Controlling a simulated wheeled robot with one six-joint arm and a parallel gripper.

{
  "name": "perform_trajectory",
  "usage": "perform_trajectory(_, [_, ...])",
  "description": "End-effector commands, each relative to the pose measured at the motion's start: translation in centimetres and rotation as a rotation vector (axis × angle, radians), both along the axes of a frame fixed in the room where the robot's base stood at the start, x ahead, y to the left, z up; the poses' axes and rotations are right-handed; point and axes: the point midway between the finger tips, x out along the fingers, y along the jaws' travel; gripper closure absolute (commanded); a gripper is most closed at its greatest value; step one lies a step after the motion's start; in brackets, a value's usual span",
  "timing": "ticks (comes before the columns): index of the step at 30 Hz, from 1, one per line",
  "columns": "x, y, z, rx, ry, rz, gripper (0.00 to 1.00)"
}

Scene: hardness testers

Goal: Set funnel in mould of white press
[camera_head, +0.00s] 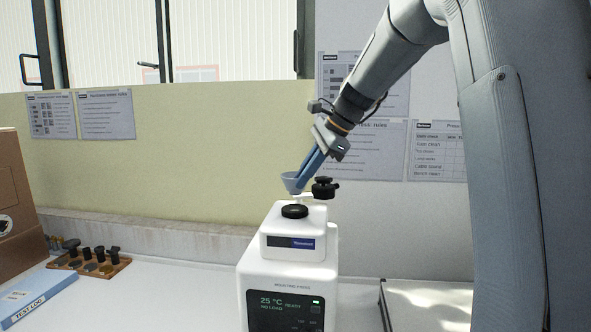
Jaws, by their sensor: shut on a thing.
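The white press (288,285) stands at the front middle, with a dark display reading 25 °C, ready, no load. A round black cap (295,211) sits on its top, and a black knob (325,187) rises behind it to the right. My gripper (301,179) comes down from the upper right, tilted, with its blue fingers shut on the pale blue-grey funnel (290,183). The funnel is behind and above the top of the press, left of the black knob. The mould opening is hidden, so I cannot tell whether the funnel touches it.
A wooden rack (90,264) with several dark pieces stands at the left, near a blue test log (38,297) and a cardboard box (16,200). A pale tray-like surface (425,305) lies right of the press.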

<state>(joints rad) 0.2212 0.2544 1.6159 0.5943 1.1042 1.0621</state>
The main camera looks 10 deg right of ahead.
Motion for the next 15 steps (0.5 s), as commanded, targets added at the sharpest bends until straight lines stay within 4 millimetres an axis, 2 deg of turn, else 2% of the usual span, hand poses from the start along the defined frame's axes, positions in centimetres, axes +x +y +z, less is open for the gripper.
perform_trajectory(8, [0.0,0.2,-0.5,0.0,0.0,0.003,1.0])
perform_trajectory(15, [0.1,0.1,-2.1,0.0,0.0,0.003,1.0])
